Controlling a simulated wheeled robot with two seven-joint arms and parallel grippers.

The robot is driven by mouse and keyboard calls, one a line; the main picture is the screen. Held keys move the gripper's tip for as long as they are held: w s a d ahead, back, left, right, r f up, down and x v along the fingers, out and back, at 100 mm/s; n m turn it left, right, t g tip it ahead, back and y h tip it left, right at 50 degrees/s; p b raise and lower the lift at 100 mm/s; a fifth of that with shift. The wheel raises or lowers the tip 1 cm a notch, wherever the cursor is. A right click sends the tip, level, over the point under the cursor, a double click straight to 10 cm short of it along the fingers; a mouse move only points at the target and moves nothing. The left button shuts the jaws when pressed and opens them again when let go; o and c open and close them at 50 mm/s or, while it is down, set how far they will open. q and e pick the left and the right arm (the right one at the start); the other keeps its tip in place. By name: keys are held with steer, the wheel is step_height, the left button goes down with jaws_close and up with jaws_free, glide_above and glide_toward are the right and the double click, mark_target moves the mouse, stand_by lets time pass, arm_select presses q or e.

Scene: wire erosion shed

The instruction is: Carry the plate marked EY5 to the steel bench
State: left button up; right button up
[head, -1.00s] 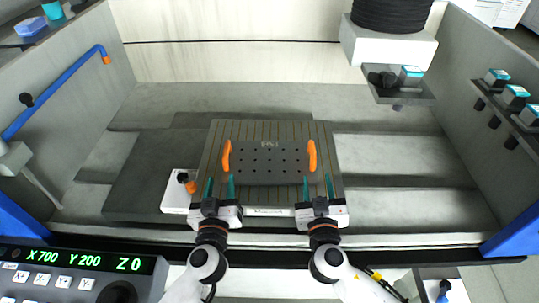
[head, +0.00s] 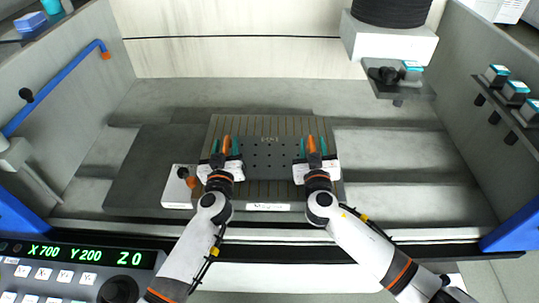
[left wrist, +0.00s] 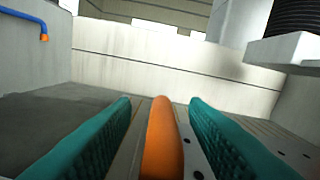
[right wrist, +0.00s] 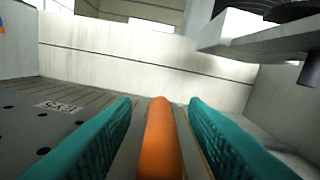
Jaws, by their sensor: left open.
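The dark plate (head: 268,160) with rows of holes lies flat on the slotted table (head: 268,124) in the tank. Its marking (right wrist: 58,107) is too small and slanted to read surely. It has an orange left handle (head: 227,144) and an orange right handle (head: 311,144). My left gripper (head: 225,147) is open, its teal fingers on either side of the left handle; the left wrist view shows the handle (left wrist: 162,140) between them with gaps. My right gripper (head: 312,147) is open around the right handle (right wrist: 160,140) in the same way. The steel bench is not identifiable.
A white block with an orange-and-black knob (head: 180,186) stands left of the table. A white machine head (head: 388,42) hangs at the back right. A blue pipe (head: 55,88) runs along the left wall. The control panel (head: 70,268) is front left.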

arm_select(q)
steer(key=shift+w, duration=0.25)
arm_select(e)
steer(key=shift+w, duration=0.2)
arm_select(q)
jaws_close()
arm_select(e)
jaws_close()
arm_select(q)
steer(key=shift+a, duration=0.1)
stand_by(0.7)
steer(key=shift+r, duration=0.25)
arm_select(e)
steer(key=shift+r, duration=0.25)
